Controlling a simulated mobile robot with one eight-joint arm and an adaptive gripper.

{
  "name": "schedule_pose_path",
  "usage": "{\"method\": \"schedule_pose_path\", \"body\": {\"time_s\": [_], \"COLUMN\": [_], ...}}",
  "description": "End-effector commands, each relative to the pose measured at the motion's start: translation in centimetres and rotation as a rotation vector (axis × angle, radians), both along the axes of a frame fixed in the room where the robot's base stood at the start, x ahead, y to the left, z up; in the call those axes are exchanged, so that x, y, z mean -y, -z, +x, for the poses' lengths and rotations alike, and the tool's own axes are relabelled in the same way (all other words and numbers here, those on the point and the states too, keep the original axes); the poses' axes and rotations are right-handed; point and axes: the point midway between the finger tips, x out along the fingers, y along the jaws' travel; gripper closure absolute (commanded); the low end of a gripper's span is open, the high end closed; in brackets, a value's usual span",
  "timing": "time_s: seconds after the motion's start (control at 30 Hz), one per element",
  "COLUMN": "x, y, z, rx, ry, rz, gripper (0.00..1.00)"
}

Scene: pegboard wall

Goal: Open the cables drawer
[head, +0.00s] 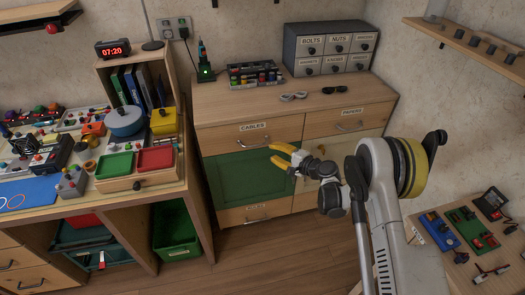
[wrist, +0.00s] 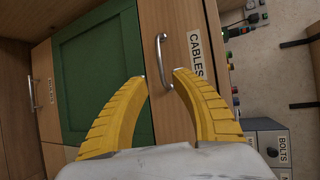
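The cables drawer (head: 225,136) is the upper left drawer of the wooden cabinet, with a white CABLES label, and it looks shut. In the turned wrist view, its pale front (wrist: 165,105) carries a metal bar handle (wrist: 163,60) beside the label (wrist: 195,54). My gripper (head: 272,154) is in front of the cabinet, by the drawer's lower right part. Its yellow fingers are spread and empty. In the wrist view, the fingertips (wrist: 160,77) lie on either side of the handle's near end in the picture. I cannot tell how far they are from it.
A green panel (head: 240,178) lies below the cables drawer. The papers drawer (head: 325,125) is to its right. A small BOLTS and NUTS drawer box (head: 287,45), sunglasses (head: 333,90) and a rack of parts stand on the cabinet top. A cluttered workbench is at left.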

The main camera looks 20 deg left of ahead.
Motion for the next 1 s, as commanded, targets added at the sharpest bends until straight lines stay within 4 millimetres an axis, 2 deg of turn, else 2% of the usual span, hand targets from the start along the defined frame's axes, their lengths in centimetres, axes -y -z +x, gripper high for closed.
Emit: {"method": "schedule_pose_path", "body": {"time_s": [0.43,0.63,0.9,0.97,1.0], "x": [-7.0,-8.2,-8.3,-8.3,-8.3], "y": [2.6,2.7,2.7,2.7,2.7], "z": [3.7,4.5,4.5,4.5,4.5], "rx": [0.001,0.001,0.001,0.001,0.001], "ry": [-0.002,0.0,0.0,0.0,0.0], "rz": [-0.003,-0.003,-0.003,-0.003,-0.003], "gripper": [0.69,0.69,0.69,0.85,0.97]}}
